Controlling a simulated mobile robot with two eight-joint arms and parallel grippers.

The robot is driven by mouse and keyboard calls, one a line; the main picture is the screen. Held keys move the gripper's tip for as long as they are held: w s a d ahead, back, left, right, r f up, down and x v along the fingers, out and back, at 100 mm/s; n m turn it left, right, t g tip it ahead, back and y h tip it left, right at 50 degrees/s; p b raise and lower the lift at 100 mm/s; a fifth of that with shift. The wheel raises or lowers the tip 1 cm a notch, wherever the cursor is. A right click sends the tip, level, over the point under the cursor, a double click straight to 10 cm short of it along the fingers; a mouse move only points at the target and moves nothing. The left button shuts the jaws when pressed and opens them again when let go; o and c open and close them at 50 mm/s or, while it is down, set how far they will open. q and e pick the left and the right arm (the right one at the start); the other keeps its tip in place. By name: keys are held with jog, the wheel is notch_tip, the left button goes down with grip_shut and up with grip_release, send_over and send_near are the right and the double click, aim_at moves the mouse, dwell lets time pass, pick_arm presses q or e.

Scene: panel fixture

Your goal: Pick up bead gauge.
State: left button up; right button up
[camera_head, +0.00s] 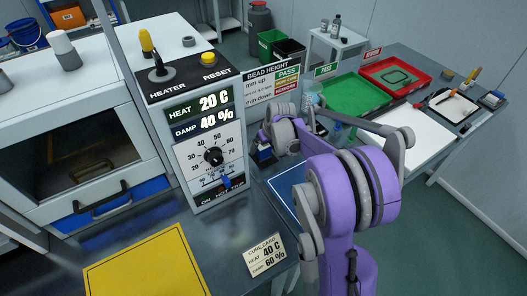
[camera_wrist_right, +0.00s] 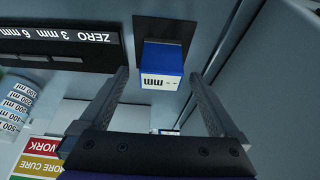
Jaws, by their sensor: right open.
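The bead gauge is a blue block with a white "-- mm" label in the right wrist view (camera_wrist_right: 163,62). It stands against a dark square plate and sits between the finger ends, with visible gaps on both sides. My right gripper (camera_wrist_right: 159,76) is open and empty around it. In the head view, a small blue piece that seems to be the gauge (camera_head: 264,153) shows beside the control panel, partly covered by my purple right arm. The right fingertips are hard to make out there. My left gripper is not in view.
A control panel (camera_head: 205,125) stands left of my right arm. A bead height card (camera_head: 272,84), a beaker (camera_head: 313,97), a green tray (camera_head: 345,100) and a red tray (camera_head: 397,76) lie behind. A dark strip marked "ZERO 3 mm 6 mm" (camera_wrist_right: 60,38) is left of the gauge.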

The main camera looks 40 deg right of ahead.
jog(key=shift+w+f, duration=0.25)
jog(key=shift+f, duration=0.3)
grip_shut()
